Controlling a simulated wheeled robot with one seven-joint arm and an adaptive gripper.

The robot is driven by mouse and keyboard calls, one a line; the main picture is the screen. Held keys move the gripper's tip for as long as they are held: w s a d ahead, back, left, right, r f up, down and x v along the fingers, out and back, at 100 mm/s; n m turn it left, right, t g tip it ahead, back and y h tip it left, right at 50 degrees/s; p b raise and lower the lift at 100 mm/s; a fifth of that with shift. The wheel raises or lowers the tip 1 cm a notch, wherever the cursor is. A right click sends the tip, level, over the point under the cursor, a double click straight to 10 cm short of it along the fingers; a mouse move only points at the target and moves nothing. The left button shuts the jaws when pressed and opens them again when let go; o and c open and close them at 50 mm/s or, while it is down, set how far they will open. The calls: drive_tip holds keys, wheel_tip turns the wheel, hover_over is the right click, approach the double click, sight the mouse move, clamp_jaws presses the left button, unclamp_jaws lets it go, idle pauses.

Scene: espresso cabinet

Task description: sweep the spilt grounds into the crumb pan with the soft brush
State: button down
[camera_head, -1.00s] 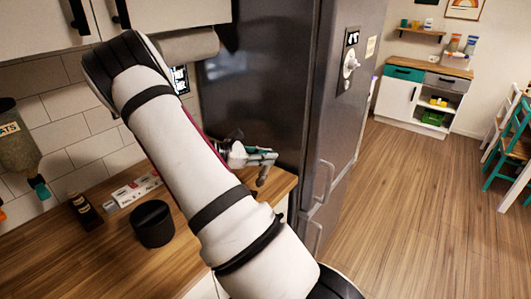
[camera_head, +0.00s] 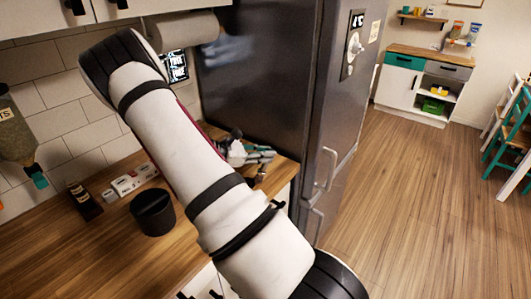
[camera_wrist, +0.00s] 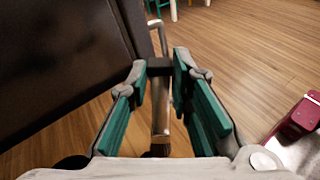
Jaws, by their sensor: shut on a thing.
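My gripper (camera_head: 266,160) is over the far right end of the wooden counter, beside the dark fridge. In the wrist view its teal fingers (camera_wrist: 160,66) are shut on a small dark block (camera_wrist: 158,67), which seems to be the grip of the soft brush. A small brown part of it (camera_head: 262,173) shows below the fingers in the head view. I cannot see spilt grounds or a crumb pan in either view; my arm covers part of the counter.
The dark fridge (camera_head: 262,75) with its metal handle (camera_head: 325,166) stands close beside my gripper. A black canister (camera_head: 153,212), a dark bottle (camera_head: 84,201) and small boxes (camera_head: 131,180) stand on the counter (camera_head: 95,255). Open floor (camera_head: 400,200) lies right.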

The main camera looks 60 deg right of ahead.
drive_tip(key=shift+w+a+b, duration=1.4)
drive_tip(key=shift+w+b, duration=1)
drive_tip(key=shift+w, duration=1.6)
drive_tip(key=shift+w+a+b, duration=1.4)
drive_tip(key=shift+w+b, duration=0.95)
drive_tip(key=shift+w, duration=1.6)
drive_tip(key=shift+s+r+p, duration=0.1)
drive_tip(key=shift+r+p, duration=0.7)
drive_tip(key=shift+r, duration=2.1)
